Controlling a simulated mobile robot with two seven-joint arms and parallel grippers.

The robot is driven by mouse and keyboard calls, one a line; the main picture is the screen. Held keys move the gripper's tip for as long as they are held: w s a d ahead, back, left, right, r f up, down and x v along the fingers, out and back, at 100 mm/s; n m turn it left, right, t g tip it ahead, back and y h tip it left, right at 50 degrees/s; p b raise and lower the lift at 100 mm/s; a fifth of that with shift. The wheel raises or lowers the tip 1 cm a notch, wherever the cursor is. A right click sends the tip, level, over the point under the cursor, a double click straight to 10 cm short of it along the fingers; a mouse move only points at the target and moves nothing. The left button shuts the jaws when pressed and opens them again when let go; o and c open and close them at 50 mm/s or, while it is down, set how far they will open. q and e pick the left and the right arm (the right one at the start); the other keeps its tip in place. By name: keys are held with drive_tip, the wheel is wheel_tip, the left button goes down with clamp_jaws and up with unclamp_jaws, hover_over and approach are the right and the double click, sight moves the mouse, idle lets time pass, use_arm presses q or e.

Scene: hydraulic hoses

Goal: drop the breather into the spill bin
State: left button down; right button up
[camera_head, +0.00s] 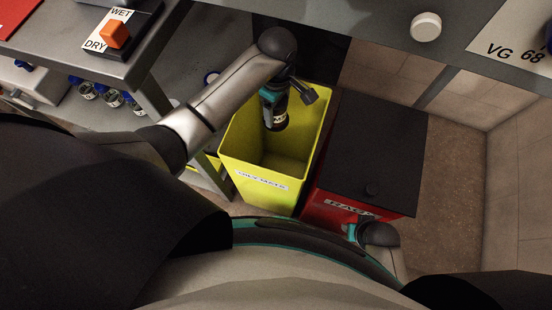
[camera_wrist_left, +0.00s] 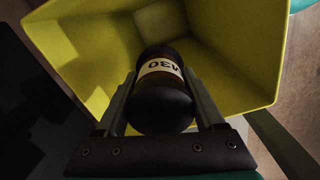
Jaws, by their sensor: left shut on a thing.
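The breather (camera_wrist_left: 160,85) is a dark cylinder with rounded black ends and a pale label band, seen in the left wrist view. My left gripper (camera_wrist_left: 160,78) is shut on it, one finger along each side. In the head view the left gripper (camera_head: 275,108) points down over the open yellow bin (camera_head: 262,180), with the breather (camera_head: 279,121) at its tip, inside the outline of the mouth. The bin's front label is too small to read surely. In the left wrist view the yellow walls (camera_wrist_left: 85,50) surround the breather, apart from it. My right gripper does not show.
A red bin (camera_head: 340,207) with a dark lid (camera_head: 375,150) stands right beside the yellow one. A grey bench (camera_head: 130,72) with a WET/DRY block is at the upper left. A grey worktop edge (camera_head: 365,30) crosses the top right. Bare floor (camera_head: 455,190) lies right of the bins.

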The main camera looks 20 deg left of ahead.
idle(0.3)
use_arm(q)
unclamp_jaws()
drive_tip(key=shift+f, duration=0.1)
